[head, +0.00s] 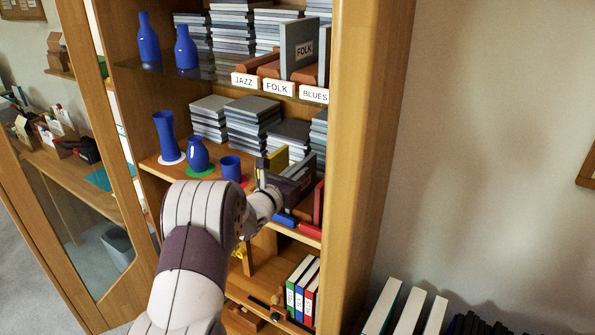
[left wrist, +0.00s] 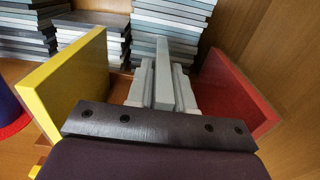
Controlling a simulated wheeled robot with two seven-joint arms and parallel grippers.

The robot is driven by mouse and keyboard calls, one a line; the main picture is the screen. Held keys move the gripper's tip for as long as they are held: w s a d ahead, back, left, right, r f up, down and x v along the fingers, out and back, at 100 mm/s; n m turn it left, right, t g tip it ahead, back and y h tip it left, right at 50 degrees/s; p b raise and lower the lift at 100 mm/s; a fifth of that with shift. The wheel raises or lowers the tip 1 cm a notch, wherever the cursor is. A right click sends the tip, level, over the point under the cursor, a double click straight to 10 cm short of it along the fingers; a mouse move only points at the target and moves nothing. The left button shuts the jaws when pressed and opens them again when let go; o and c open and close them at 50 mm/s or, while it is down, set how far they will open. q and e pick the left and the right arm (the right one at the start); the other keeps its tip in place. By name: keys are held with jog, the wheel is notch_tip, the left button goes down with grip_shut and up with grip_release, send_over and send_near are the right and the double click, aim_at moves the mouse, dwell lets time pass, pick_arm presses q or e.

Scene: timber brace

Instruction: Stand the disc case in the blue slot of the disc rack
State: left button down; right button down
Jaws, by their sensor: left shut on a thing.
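My left gripper (left wrist: 164,88) is shut on the disc case (left wrist: 162,62), a thin grey slab seen edge-on and upright between the fingers in the left wrist view. At the rack's front are a blue strip (head: 285,220) and a red strip (head: 310,231). The slot floor under the case is hidden. My right gripper is not in view.
Stacks of grey cases (head: 252,115) stand behind the rack. Blue vases (head: 167,135) and a blue cup (head: 231,168) stand to the left on the same shelf. The bookcase's wooden side (head: 362,130) is close on the right. The shelf above carries labelled cases (head: 299,48).

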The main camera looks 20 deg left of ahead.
pick_arm(q)
jog(key=shift+s+a, duration=0.1)
jog(key=shift+a, duration=0.05)
jog(key=shift+f, duration=0.1)
jog(key=c, duration=1)
grip_release()
jog(key=s+a+b, duration=0.1)
jog(key=s+b, duration=0.3)
jog(key=s, duration=0.7)
jog(key=shift+s+a, duration=0.25)
jog(key=shift+s, duration=0.15)
